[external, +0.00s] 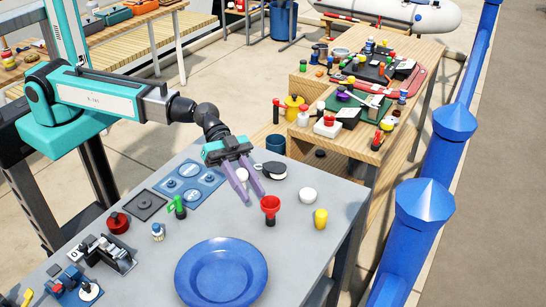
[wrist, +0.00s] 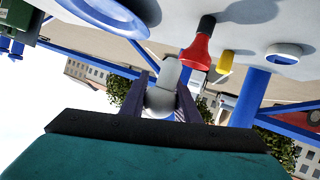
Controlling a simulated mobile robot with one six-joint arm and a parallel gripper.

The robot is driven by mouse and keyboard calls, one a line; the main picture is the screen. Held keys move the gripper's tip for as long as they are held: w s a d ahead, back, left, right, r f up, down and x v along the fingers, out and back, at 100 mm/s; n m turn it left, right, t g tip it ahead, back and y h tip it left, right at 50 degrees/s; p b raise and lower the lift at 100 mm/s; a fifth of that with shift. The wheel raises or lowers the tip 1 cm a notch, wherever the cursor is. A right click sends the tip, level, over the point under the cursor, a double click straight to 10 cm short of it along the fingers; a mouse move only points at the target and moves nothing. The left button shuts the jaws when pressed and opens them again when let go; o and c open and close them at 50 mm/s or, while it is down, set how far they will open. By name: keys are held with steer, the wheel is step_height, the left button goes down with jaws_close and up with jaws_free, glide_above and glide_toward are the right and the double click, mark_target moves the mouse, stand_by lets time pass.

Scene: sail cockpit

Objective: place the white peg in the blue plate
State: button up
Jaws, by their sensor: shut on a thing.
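My gripper (external: 250,192) is over the grey table, up and to the right of the blue plate in the external view. Its two purple fingers are shut on the white peg (external: 242,174), which is partly hidden between them. In the wrist view the pale peg (wrist: 170,74) shows between the dark fingers of my gripper (wrist: 164,84). The blue plate (external: 221,272) lies flat and empty near the table's front edge. Part of its rim (wrist: 108,18) shows at the top left of the wrist view. The peg is apart from the plate.
A red funnel-shaped piece (external: 270,204), a yellow peg (external: 320,219) and a white round piece (external: 308,195) stand right of my gripper. A green piece (external: 177,206) and a blue panel (external: 190,184) are to the left. Bare tabletop lies between gripper and plate.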

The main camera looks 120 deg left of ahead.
steer(key=w+d+m+h+b, duration=0.1)
steer(key=w+d, duration=0.4)
steer(key=d, duration=0.7)
steer(key=r+m+g+h, duration=0.1)
glide_above(216, 286)
steer(key=shift+b, duration=0.3)
steer(key=shift+f, duration=0.1)
steer(key=shift+f+p, duration=0.8)
steer(key=shift+f, duration=2.25)
steer(key=shift+f+p, duration=0.5)
steer(key=shift+f, duration=1.35)
steer(key=shift+f+b, duration=0.15)
steer(key=shift+b, duration=0.2)
